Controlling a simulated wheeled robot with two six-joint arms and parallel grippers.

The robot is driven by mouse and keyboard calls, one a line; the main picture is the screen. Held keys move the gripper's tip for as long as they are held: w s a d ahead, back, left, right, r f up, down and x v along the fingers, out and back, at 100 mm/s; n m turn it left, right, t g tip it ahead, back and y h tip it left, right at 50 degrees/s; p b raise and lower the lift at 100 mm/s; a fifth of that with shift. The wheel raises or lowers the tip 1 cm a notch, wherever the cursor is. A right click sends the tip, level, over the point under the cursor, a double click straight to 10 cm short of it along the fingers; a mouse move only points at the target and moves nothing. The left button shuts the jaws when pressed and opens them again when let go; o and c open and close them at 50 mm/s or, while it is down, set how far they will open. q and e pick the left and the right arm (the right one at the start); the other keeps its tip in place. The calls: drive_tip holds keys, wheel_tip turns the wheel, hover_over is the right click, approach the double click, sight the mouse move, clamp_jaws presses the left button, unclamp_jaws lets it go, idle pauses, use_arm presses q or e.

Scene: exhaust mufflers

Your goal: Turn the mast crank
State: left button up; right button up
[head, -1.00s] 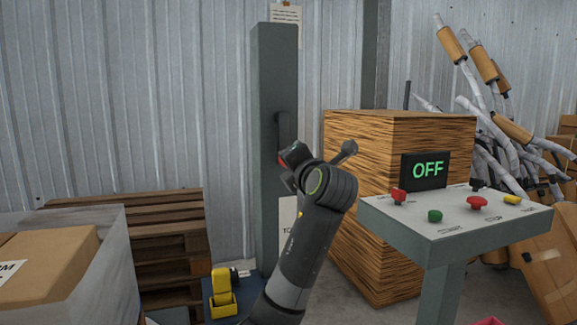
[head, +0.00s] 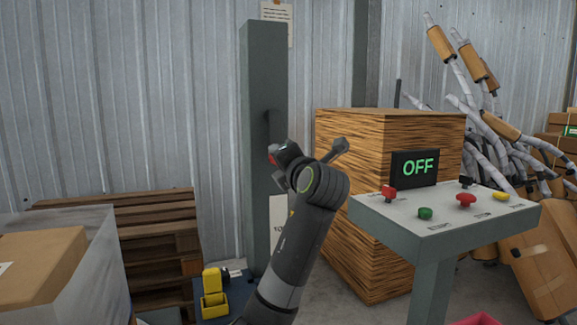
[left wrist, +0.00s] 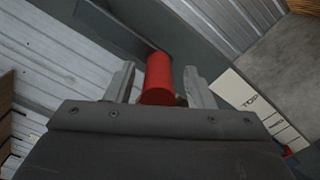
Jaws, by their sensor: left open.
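The mast (head: 262,75) is a tall grey-green post against the metal wall. Its dark crank arm (head: 267,125) hangs down the front face, largely in shadow. The red crank handle (head: 271,159) is mostly hidden behind my left gripper (head: 282,157) in the head view. In the left wrist view the red handle (left wrist: 158,78) stands between the two fingers of my left gripper (left wrist: 160,72). The fingers are open, one on each side, with a visible gap to the handle. My right gripper is in neither view.
A control stand (head: 440,216) with coloured buttons and an OFF display (head: 414,168) stands right of my arm. A wooden crate (head: 345,185) is behind it. Pallets (head: 165,235) and a cardboard box (head: 40,265) are at left. A yellow object (head: 213,290) sits near the mast foot.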

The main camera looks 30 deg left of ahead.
use_arm(q)
drive_tip(key=v, duration=1.7)
drive_tip(key=shift+s+b, duration=0.2)
drive_tip(key=shift+b, duration=0.1)
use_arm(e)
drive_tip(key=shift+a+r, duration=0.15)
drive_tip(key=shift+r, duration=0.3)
use_arm(q)
drive_tip(key=shift+d, duration=0.1)
